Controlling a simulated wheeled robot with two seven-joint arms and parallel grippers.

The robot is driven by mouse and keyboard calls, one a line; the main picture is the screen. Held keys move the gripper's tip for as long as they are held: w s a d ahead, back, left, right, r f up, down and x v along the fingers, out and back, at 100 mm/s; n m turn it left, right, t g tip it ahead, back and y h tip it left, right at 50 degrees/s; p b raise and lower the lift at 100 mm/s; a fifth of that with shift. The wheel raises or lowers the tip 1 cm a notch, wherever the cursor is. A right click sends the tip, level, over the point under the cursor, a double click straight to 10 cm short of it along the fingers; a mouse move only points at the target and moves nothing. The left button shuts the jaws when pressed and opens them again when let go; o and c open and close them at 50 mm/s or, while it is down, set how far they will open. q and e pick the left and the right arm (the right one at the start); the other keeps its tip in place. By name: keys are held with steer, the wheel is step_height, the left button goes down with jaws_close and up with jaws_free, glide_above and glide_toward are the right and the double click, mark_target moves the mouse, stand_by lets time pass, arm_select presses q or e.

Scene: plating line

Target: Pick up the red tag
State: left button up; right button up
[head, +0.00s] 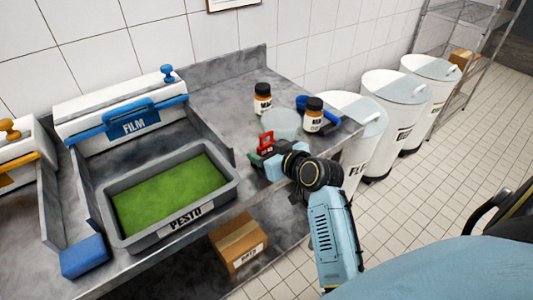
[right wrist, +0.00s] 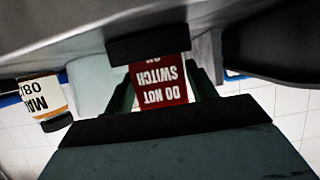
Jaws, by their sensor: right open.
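The red tag (head: 266,139) stands at the front right of the metal counter, beside a pale round container. In the right wrist view the tag (right wrist: 158,82) shows white lettering, "DO NOT SWITCH ON", upside down. My right gripper (head: 260,158) is at the tag, low over the counter's front edge. In the right wrist view its two dark green fingers (right wrist: 160,90) are apart, one on each side of the tag. I cannot tell whether either finger touches it. A dark bar hides one end of the tag. My left gripper is not in view.
The pale container (head: 281,122), two labelled jars (head: 263,100) (head: 313,113) and a blue item (head: 302,103) stand close behind the tag. A grey pesto tray (head: 232,187) is to the left. White bins (head: 396,95) stand right of the counter.

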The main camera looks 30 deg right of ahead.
steer(key=shift+x, duration=0.9)
steer(key=shift+c, duration=0.2)
steer(key=c, duration=0.6)
